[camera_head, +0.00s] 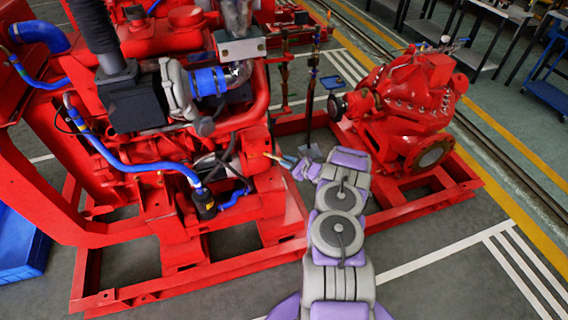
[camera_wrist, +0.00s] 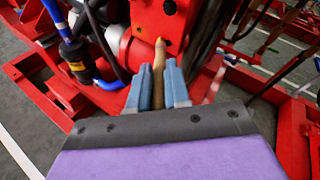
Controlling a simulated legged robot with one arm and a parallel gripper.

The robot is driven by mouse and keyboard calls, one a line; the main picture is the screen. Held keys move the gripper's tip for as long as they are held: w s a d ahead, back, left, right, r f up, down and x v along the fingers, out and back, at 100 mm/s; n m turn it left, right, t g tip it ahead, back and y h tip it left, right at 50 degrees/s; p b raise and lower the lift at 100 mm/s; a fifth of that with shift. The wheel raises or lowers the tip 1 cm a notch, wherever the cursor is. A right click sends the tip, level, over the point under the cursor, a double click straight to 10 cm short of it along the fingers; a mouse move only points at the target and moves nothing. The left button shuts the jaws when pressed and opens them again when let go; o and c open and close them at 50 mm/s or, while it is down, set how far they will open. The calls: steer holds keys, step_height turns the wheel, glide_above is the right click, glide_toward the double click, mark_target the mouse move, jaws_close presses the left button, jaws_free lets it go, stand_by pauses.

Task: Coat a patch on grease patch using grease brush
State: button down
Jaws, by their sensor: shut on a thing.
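The grease brush (camera_wrist: 159,60) is a thin tan stick with a yellowish tip, seen in the wrist view. My gripper (camera_wrist: 158,88) is shut on it with two blue-grey fingers, one on each side. The brush points away from my gripper toward a red engine face (camera_wrist: 160,20). I cannot tell whether its tip touches that face. In the head view my gripper (camera_head: 287,163) is beside the red engine's lower right side, and the brush (camera_head: 271,156) shows small at its tip. I cannot pick out the grease patch with certainty in either view.
The large red diesel engine (camera_head: 160,205) with blue hoses fills the left. A red pump (camera_head: 412,108) stands to the right on the same red base frame (camera_head: 255,262). Dark cables (camera_wrist: 212,38) hang close to the right of my gripper. Grey floor is clear at the lower right.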

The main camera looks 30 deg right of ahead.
steer(key=shift+w+a+b, duration=0.9)
steer(key=shift+w+a, duration=0.2)
steer(key=shift+a, duration=2.45)
steer(key=s+d+r, duration=0.1)
steer(key=s+d, duration=0.2)
steer(key=d, duration=0.7)
steer(key=shift+r, duration=0.2)
